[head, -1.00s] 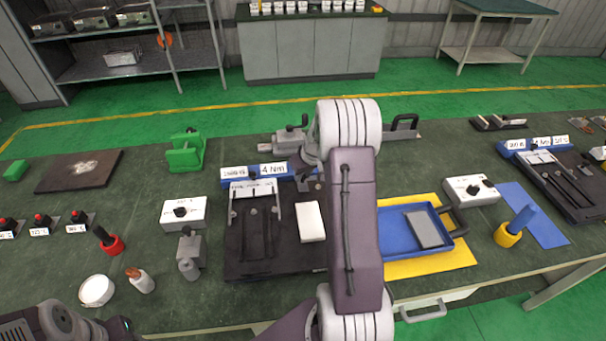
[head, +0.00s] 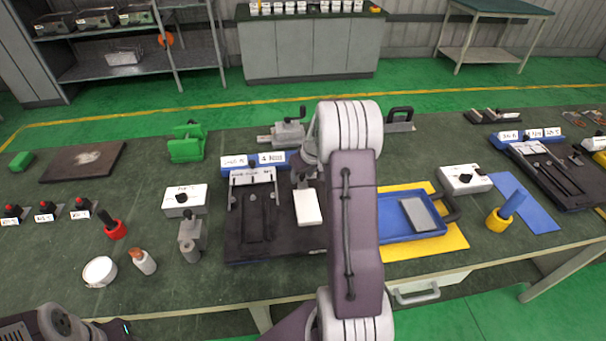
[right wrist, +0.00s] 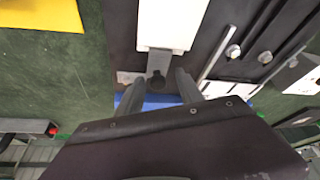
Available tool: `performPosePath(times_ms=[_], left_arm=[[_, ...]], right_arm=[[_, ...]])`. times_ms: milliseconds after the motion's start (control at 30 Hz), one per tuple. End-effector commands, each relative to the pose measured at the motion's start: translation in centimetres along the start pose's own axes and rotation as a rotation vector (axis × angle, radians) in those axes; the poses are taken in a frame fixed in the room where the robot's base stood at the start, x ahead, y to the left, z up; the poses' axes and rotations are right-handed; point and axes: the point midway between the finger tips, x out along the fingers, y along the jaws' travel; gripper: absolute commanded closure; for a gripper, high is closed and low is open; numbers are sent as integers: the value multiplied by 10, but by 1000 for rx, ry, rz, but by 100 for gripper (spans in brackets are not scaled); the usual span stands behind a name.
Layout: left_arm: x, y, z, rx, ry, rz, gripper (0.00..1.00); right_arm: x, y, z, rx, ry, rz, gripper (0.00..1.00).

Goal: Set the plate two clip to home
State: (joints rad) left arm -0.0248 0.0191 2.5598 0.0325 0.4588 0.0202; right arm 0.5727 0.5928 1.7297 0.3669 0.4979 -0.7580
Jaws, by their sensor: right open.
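The dark fixture board (head: 284,240) lies on the bench in the head view. A white block (head: 307,208) is on its right part. In the right wrist view the white block (right wrist: 168,22) adjoins a grey metal strip (right wrist: 166,62) bearing a black knob (right wrist: 157,80), which looks like the clip. My right gripper (right wrist: 157,82) is open, its two dark fingers either side of the knob; contact cannot be told. In the head view my right arm hides most of this gripper and part of the board. My left gripper's fingers are out of view; only part of my left arm shows at bottom left.
A blue label bar (head: 240,163) runs along the board's back edge. A blue tray (head: 410,232) on a yellow mat (head: 448,244) lies to the right. A white box with a knob (head: 184,200) and a grey metal block (head: 190,229) stand left of the board.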

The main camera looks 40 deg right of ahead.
Motion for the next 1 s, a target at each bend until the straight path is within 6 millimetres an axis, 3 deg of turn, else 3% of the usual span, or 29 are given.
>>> performPosePath(times_ms=[167, 400, 533, 1000], left_arm=[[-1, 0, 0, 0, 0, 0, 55], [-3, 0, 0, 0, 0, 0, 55], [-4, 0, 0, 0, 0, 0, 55], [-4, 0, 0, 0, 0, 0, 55]], right_arm=[[-9, 1, -2, 1, 5, 2, 56], [-62, 0, -2, 0, 4, 3, 56], [-82, 0, -1, 0, 3, 2, 56], [-90, -1, 0, -1, 0, 0, 56]])
